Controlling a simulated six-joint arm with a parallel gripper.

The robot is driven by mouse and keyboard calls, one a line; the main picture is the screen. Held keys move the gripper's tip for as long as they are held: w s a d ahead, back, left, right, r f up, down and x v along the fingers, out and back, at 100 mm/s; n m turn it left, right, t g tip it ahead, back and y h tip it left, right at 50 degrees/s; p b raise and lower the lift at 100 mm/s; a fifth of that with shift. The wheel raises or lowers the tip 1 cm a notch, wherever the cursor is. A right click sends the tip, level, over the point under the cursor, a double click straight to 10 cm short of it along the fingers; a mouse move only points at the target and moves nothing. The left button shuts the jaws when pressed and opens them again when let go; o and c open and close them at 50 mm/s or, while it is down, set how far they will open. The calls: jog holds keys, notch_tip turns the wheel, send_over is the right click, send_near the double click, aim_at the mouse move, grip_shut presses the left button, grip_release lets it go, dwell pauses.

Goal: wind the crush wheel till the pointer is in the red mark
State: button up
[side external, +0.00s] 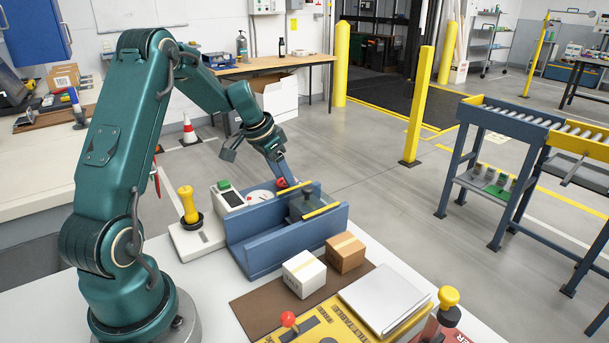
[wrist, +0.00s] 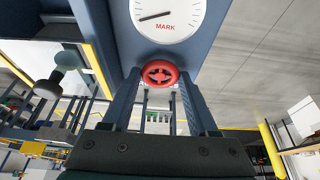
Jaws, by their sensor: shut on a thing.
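My gripper (wrist: 159,82) is shut on the wheel, one finger on each side. The dial's dark pointer (wrist: 154,16) points left and slightly down. The red word MARK stands at the dial's lower edge; I cannot make out a separate red band. In the side view my gripper (side external: 283,178) reaches down to the wheel (side external: 281,183) behind the blue press (side external: 252,268), and the dial (side external: 261,196) lies beside it, too small to read.
A white box (side external: 304,274) and a brown box (side external: 345,252) sit in front, near a silver lid (side external: 384,298).

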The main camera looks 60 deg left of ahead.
aim_at(276, 191)
jog(key=shift+m, duration=0.3)
jog(key=o, duration=1.4)
jog(key=shift+v, duration=2.6)
